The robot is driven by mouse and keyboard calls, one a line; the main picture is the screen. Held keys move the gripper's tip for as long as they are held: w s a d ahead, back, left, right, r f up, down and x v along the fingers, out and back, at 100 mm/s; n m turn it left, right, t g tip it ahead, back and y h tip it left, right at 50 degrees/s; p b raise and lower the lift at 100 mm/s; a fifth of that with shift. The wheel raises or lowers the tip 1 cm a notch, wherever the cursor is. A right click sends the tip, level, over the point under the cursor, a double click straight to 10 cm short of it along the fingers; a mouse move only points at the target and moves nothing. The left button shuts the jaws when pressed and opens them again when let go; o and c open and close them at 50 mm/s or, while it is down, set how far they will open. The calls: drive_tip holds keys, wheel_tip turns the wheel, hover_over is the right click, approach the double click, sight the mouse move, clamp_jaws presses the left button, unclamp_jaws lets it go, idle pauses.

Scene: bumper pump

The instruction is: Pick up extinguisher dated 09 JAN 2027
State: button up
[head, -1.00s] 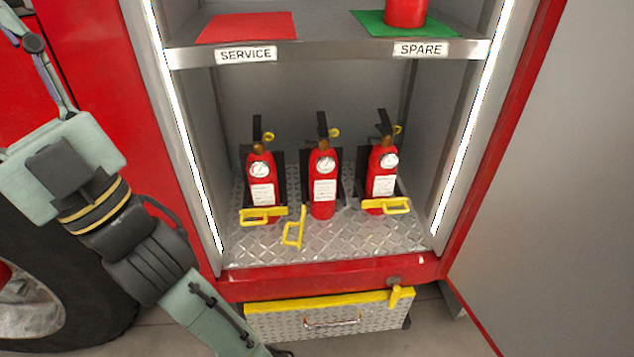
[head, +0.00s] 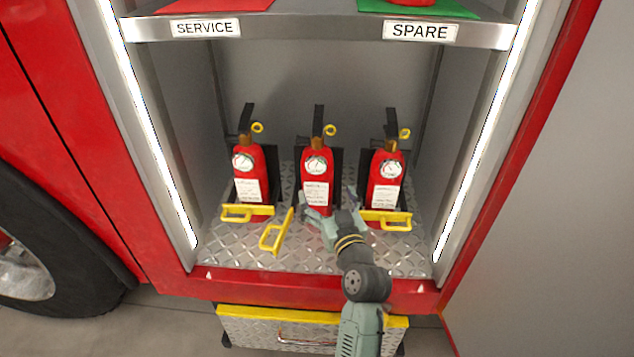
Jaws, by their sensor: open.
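Three red extinguishers stand upright on the compartment floor: left (head: 249,180), middle (head: 316,170) and right (head: 385,178). Each has a gauge, a white label, a black handle and a yellow ring at the top. The label print is too small to read, so I cannot tell which is dated 09 JAN 2027. My gripper (head: 328,198) is open and empty, low in front of the middle extinguisher, with its fingers near the lower body. I cannot tell if it touches. The yellow strap (head: 276,232) of the middle bracket stands swung open to the left.
Yellow straps cross the left (head: 247,212) and right (head: 388,219) extinguishers. Above is a shelf (head: 300,31) labelled SERVICE and SPARE, with a red mat (head: 215,5) and a green mat (head: 455,9). Lit side frames bound the opening. A yellow-topped step box (head: 270,325) sits below.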

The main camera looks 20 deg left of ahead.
sight(318, 176)
drive_tip(key=x, duration=0.2)
drive_tip(key=p+x, duration=0.1)
drive_tip(key=x, duration=0.2)
drive_tip(key=p+x, duration=0.1)
drive_tip(key=x, duration=0.1)
drive_tip(key=shift+w+a+f, duration=0.1)
drive_tip(key=shift+a+f, duration=0.1)
drive_tip(key=shift+f, duration=0.05)
drive_tip(key=shift+c, duration=0.2)
drive_tip(key=c, duration=2)
drive_tip(key=shift+r, duration=0.35)
clamp_jaws()
